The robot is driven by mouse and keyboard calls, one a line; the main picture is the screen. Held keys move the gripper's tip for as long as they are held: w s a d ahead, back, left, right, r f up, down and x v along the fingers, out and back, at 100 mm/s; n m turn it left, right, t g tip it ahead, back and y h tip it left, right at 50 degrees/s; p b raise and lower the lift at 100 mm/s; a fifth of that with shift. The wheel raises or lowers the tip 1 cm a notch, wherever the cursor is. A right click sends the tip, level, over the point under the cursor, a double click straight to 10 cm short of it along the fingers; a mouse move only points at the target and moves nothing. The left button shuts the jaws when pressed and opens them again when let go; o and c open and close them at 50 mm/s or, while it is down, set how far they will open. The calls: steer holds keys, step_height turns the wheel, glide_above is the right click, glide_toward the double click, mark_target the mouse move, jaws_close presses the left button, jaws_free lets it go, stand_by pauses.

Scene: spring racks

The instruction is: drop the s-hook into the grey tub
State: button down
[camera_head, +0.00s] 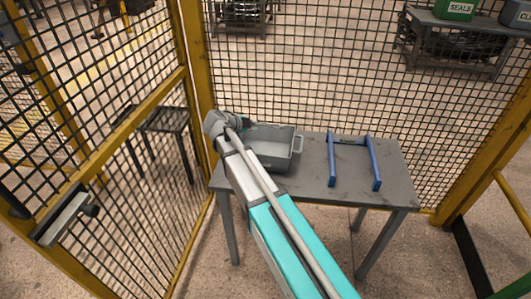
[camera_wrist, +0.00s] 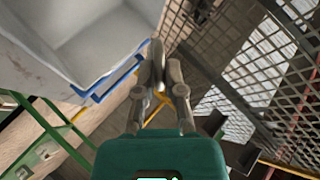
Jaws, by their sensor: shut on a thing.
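The grey tub (camera_head: 284,160) stands on the left part of the grey table, partly hidden behind my arm in the head view. In the wrist view the tub (camera_wrist: 85,45) fills the upper left, its inside in sight. My gripper (camera_wrist: 166,72) is shut on a small, slim grey piece (camera_wrist: 157,62), which seems to be the s-hook; its full shape is hard to make out. The gripper appears just right of the tub's rim in the wrist view. In the head view my wrist is by the tub's left end and hides the fingers.
A blue rack frame (camera_head: 333,165) stands on the table right of the tub. Black mesh fencing with yellow posts (camera_head: 193,60) rises behind and to the left. A bare stretch of table (camera_head: 397,180) lies at the right.

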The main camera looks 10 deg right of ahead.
steer(key=shift+f, duration=0.1)
steer(key=shift+f+b, duration=2.9)
steer(key=shift+b, duration=0.15)
steer(key=c, duration=0.7)
jaws_free()
steer(key=shift+o, duration=0.2)
steer(key=shift+r, duration=0.15)
